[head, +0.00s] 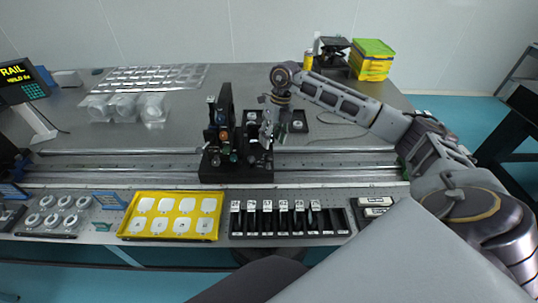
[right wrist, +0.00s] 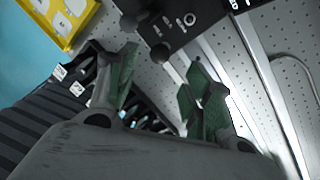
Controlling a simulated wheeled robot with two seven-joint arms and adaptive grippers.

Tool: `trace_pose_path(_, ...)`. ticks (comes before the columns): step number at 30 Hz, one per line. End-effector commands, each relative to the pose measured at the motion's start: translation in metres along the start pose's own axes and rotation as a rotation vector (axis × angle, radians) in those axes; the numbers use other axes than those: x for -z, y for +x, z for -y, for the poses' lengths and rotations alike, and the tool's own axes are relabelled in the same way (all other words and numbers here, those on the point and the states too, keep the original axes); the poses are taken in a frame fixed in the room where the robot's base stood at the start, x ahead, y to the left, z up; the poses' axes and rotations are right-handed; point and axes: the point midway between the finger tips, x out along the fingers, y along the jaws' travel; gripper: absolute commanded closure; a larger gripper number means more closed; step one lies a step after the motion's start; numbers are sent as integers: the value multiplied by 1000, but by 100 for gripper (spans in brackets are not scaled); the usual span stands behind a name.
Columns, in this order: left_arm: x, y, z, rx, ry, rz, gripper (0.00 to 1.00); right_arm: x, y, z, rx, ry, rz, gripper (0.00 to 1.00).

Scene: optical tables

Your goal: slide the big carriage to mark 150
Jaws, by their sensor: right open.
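The big carriage (head: 236,174) is a black block on the long metal rail (head: 330,165), a little left of the middle in the head view. It bears tall black mounts with knobs. Its black plate (right wrist: 190,22) with knobs shows at the top of the right wrist view. My right gripper (head: 267,133) is at the right side of the carriage's mounts, pointing down. In the right wrist view its two green-padded fingers (right wrist: 162,88) are apart with nothing between them. I cannot tell whether it touches the carriage. Mark 150 is not readable. My left gripper is not in view.
In front of the rail are a yellow tray (head: 128,226) of pale plates, a black rack (head: 290,234) of labelled pieces and ring-shaped parts (head: 62,202). Behind it are clear domes (head: 122,106) and a black tray (head: 297,127). A display (head: 22,82) stands left. The rail right of the carriage looks clear.

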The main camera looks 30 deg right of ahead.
Motion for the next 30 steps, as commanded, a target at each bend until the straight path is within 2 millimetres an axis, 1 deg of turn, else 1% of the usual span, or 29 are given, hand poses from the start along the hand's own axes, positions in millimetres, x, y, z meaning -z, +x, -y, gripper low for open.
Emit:
trace_pose_path(1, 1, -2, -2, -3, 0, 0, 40, 1, 7, 0, -1, 0, -3, 49)
trace_pose_path(5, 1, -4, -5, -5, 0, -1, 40, 1, 24, 0, -1, 1, -3, 49)
trace_pose_path(12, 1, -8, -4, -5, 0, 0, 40, 1, 55, 0, -1, 0, -2, 49)
trace_pose_path(16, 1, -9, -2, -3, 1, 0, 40, 0, 68, 0, -1, 1, -2, 49)
trace_pose_path(21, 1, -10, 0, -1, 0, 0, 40, 0, 78, 0, 0, 0, -1, 49)
trace_pose_path(30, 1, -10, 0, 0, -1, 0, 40, 0, 81, 0, 0, 0, 0, 49)
